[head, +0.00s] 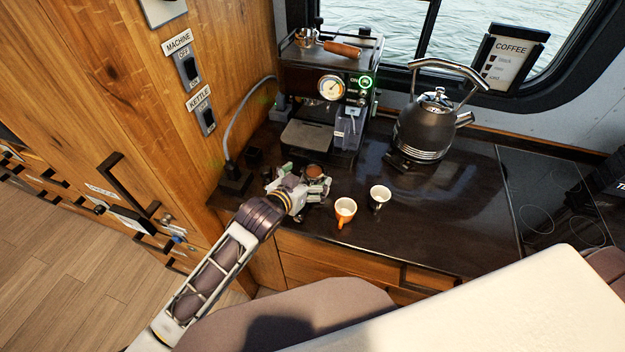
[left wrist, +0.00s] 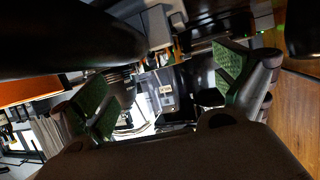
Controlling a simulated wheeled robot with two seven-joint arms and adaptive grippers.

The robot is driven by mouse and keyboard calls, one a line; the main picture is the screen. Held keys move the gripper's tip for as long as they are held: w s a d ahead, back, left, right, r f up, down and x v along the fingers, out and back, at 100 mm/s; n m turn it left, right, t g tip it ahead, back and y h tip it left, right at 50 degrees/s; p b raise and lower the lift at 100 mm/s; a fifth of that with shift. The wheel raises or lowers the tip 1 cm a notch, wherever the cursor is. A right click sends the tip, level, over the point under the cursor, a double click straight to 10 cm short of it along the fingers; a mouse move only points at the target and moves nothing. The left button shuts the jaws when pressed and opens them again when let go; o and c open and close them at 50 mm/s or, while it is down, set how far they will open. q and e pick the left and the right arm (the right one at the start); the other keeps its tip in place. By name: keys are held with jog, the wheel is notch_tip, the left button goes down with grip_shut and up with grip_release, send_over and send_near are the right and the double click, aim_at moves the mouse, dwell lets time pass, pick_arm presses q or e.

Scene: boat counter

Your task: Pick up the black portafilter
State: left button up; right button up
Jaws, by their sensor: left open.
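My left gripper (head: 298,187) is low over the counter in front of the coffee machine. In the left wrist view its two green-padded fingers (left wrist: 160,88) are spread apart, with nothing clearly held between them. A small round brown-topped thing (head: 314,171) shows right at the gripper in the head view; it may be the black portafilter's filled basket, but the gripper hides most of it. A portafilter with a wooden handle (head: 342,48) lies on top of the machine. My right gripper is not in view.
The coffee machine (head: 330,85) stands behind the gripper. An orange cup (head: 345,211) and a dark cup (head: 379,198) stand just right of it. A black kettle (head: 424,128) is farther right. The counter (head: 450,215) is clear to the right of the cups.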

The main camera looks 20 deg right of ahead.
aim_at(317, 169)
pick_arm(q)
jog(key=shift+p+x, duration=0.3)
jog(key=shift+x, duration=1.9)
jog(key=shift+r, duration=0.1)
jog(key=c, duration=1.4)
